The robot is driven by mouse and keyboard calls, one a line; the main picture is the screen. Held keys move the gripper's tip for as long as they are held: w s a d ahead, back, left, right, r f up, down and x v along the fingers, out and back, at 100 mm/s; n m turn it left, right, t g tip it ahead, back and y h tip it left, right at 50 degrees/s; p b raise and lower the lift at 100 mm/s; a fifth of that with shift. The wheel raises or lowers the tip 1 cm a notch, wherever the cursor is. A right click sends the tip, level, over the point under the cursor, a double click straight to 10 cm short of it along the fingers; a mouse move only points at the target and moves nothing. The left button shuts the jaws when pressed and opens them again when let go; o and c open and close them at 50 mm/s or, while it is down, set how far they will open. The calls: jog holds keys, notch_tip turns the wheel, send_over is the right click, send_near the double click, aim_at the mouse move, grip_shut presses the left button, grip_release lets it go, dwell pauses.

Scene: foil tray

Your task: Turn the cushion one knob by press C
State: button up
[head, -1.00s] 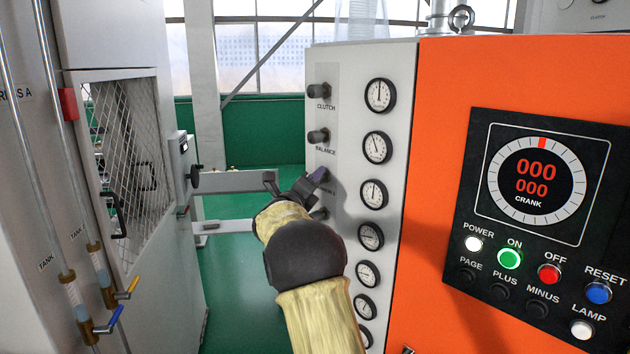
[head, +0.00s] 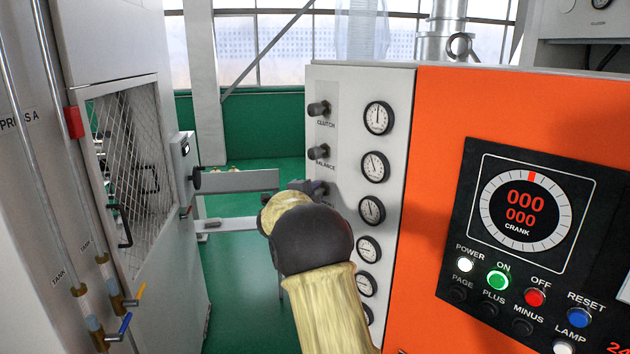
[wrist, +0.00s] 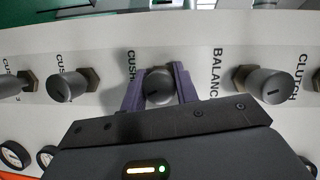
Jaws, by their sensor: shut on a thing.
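The cushion one knob (wrist: 158,88) is a grey round knob with a dark index line, in the middle of the wrist view. It sits between a partly covered "CUSH" label and the "BALANCE" label. My gripper (wrist: 160,92) has its purple fingers on both sides of this knob, shut on it. In the head view my gripper (head: 306,187) is at the third knob down the grey panel (head: 345,90). My own wrist hides most of that knob and the lower ones there.
The balance knob (wrist: 263,83) and another cushion knob (wrist: 67,86) stand close on either side. Gauges (head: 372,209) run down the panel. The orange cabinet (head: 440,160) carries a press C control screen and buttons (head: 499,281). A mesh-doored press A cabinet (head: 130,160) stands left.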

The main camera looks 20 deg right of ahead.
jog(key=n+p, duration=0.1)
jog(key=p, duration=0.2)
jog(key=shift+r+n+g, duration=0.2)
jog(key=shift+n+g, duration=0.2)
jog(key=shift+f+n+y+p, duration=0.2)
jog(key=shift+n+y+p, duration=0.2)
jog(key=shift+p, duration=0.4)
jog(key=shift+f, duration=0.1)
jog(key=o, duration=1)
jog(key=b+v, duration=0.6)
jog(key=v, duration=1.1)
jog(key=shift+a+b, duration=0.3)
jog(key=shift+b, duration=0.1)
